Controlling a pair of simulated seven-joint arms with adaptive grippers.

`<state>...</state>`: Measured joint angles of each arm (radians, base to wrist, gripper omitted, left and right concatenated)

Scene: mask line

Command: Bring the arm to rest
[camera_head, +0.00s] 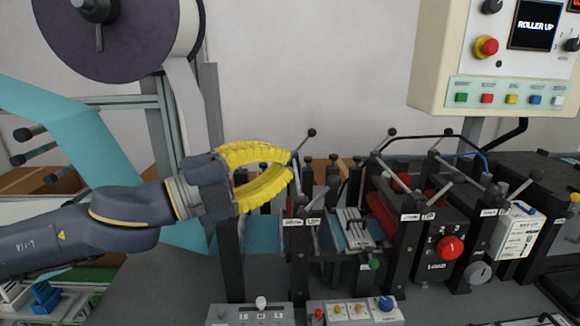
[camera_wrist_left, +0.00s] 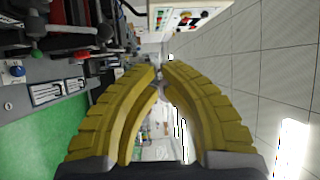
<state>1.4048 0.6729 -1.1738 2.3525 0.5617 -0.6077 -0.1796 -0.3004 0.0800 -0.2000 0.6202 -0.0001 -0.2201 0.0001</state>
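My left gripper (camera_head: 291,167) comes in from the left with two ribbed yellow fingers arched toward each other. Its tips are at the lower end of a ball-topped lever (camera_head: 301,147) on the machine; I cannot tell whether they touch it. In the left wrist view the fingertips (camera_wrist_left: 160,69) come close together, and something small and greyish shows between or behind them. Whether the fingers are closed on it is unclear. My right gripper is in neither view.
A large roll (camera_head: 125,35) with a white web hangs above my left arm. The machine's rollers, levers and a red knob (camera_head: 450,247) crowd the middle and right. Button boxes (camera_head: 250,314) stand at the front. A control panel (camera_head: 505,60) reading "ROLLER UP" is at upper right.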

